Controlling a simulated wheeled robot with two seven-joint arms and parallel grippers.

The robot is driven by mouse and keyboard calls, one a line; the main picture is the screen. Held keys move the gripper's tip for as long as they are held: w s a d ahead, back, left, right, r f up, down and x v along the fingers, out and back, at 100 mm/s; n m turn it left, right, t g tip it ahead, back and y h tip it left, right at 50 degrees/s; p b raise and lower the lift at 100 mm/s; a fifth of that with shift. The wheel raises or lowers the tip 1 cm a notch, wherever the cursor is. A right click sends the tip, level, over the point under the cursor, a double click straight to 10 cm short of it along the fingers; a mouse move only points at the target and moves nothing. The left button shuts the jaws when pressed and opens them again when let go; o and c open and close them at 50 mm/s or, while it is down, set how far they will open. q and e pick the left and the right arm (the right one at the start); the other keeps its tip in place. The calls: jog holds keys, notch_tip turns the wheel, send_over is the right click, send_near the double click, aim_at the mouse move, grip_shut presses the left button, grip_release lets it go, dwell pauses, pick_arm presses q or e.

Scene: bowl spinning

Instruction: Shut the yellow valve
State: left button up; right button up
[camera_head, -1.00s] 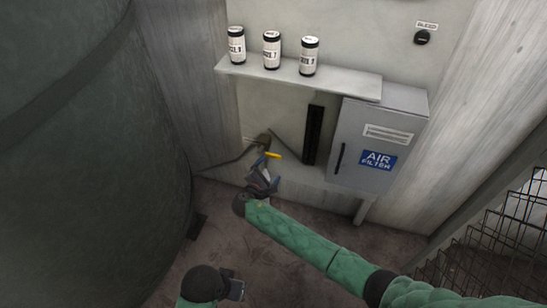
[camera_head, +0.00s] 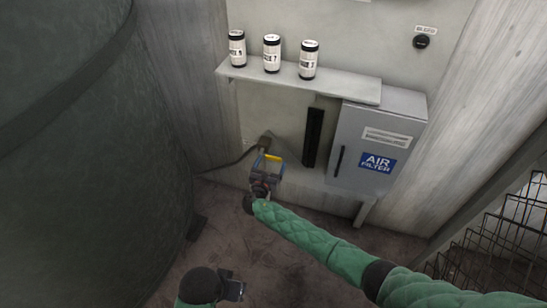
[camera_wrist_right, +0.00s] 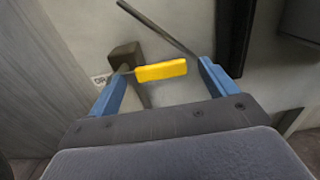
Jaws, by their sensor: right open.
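The yellow valve handle (camera_head: 274,158) is a short bar low on the back wall, joined to a brownish valve body (camera_head: 264,143). In the right wrist view the yellow handle (camera_wrist_right: 162,71) lies roughly sideways, with the brown body (camera_wrist_right: 126,57) at its left end. My right gripper (camera_head: 269,166) is open just in front of the handle. Its blue fingers (camera_wrist_right: 162,82) stand either side of the yellow handle in the wrist view; contact cannot be told. My left gripper (camera_head: 233,287) is low in the head view, away from the valve, its jaws unclear.
A grey air filter cabinet (camera_head: 381,140) stands right of the valve. A shelf (camera_head: 340,86) with three canisters is above. A large dark tank (camera_head: 70,150) fills the left, and a wire rack (camera_head: 500,235) is at lower right. A partly hidden label (camera_wrist_right: 101,79) sits beside the valve.

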aim_at(273, 158)
jog(key=shift+x, duration=1.8)
jog(key=shift+c, duration=0.5)
